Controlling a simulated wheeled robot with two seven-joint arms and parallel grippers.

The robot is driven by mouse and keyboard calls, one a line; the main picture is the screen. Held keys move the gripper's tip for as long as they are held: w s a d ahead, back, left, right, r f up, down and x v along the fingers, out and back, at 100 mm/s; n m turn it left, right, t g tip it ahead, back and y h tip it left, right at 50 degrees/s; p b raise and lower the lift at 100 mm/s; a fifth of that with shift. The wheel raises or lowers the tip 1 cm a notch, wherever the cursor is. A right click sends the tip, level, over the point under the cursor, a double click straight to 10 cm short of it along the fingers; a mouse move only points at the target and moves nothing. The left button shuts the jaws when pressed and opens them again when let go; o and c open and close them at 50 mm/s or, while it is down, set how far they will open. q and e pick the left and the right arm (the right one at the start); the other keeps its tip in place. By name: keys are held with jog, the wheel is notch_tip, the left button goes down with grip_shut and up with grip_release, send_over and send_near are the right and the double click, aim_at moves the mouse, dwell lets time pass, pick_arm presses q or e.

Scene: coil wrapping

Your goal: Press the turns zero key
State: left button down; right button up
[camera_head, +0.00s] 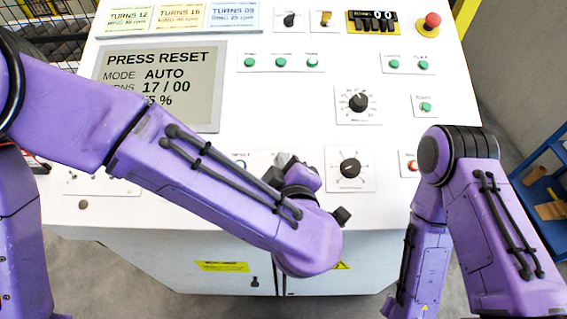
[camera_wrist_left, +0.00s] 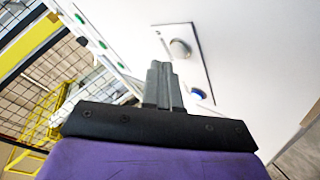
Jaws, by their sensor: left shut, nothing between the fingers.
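My left arm reaches across the white control panel (camera_head: 200,205) in the head view. Its gripper (camera_head: 283,165) is mostly hidden behind my wrist, over a button plate in the lower middle. In the left wrist view the gripper (camera_wrist_left: 160,66) is shut and empty, its grey fingers pointing at the panel. A pale grey round key (camera_wrist_left: 180,48) and a blue key (camera_wrist_left: 198,94) sit on that plate, just right of the fingers. I cannot read which is the turns zero key, nor tell whether the fingertips touch the panel. My right gripper is out of view.
A screen (camera_head: 120,65) reads "PRESS RESET", "MODE AUTO" and 17 / 00. Dials (camera_head: 350,168) and several green buttons (camera_head: 282,63) lie around my left arm. A red emergency stop (camera_head: 432,20) is at top right. A blue cart (camera_head: 540,190) stands at the right.

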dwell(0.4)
pick_arm(q)
jog(key=shift+w+f, duration=0.15)
jog(key=shift+f, duration=0.25)
jog(key=shift+w+f, duration=0.15)
jog(key=shift+f, duration=0.2)
dwell(0.5)
jog(key=shift+r, duration=0.1)
jog(key=shift+s+r+p, duration=0.2)
jog(key=shift+r+p, duration=0.4)
jog(key=shift+p, duration=0.05)
jog(key=shift+s+r, duration=0.1)
